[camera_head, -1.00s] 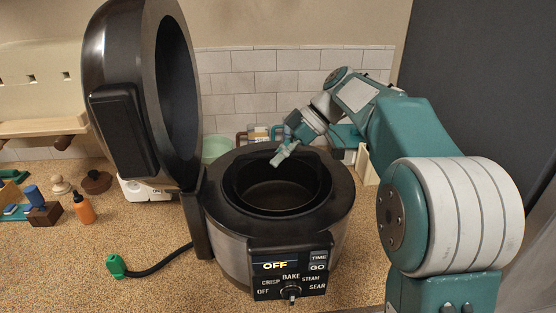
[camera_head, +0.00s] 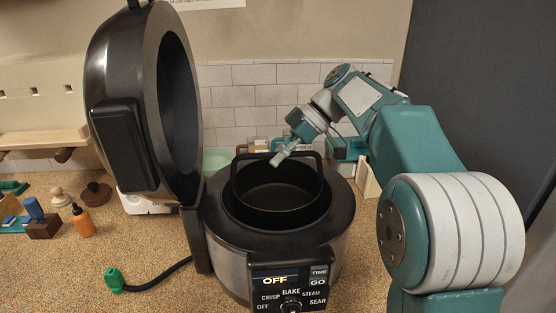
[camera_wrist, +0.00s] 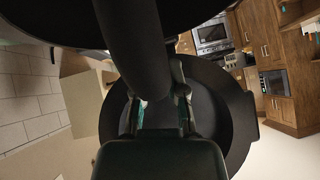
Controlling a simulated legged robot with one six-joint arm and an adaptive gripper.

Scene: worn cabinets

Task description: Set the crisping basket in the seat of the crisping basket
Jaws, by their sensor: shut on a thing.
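The black crisping basket (camera_head: 277,198) is at the open mouth of the round cooker, with its arched handle (camera_head: 308,154) standing above the rim. My gripper (camera_head: 281,158) is shut on this handle from behind and above. In the wrist view the thick dark handle bar (camera_wrist: 135,45) passes between my fingers (camera_wrist: 160,105). The seat is the cavity of the cooker (camera_head: 338,215); the basket hides its floor. I cannot tell whether the basket touches the bottom. The basket looks about upright and roughly centred.
The cooker lid (camera_head: 110,90) stands open on the left. A control panel (camera_head: 290,285) is at the front. A green-ended black cable (camera_head: 150,275) lies left. An orange bottle (camera_head: 82,220) and wooden pieces stand further left. A green cup (camera_head: 215,160) is behind.

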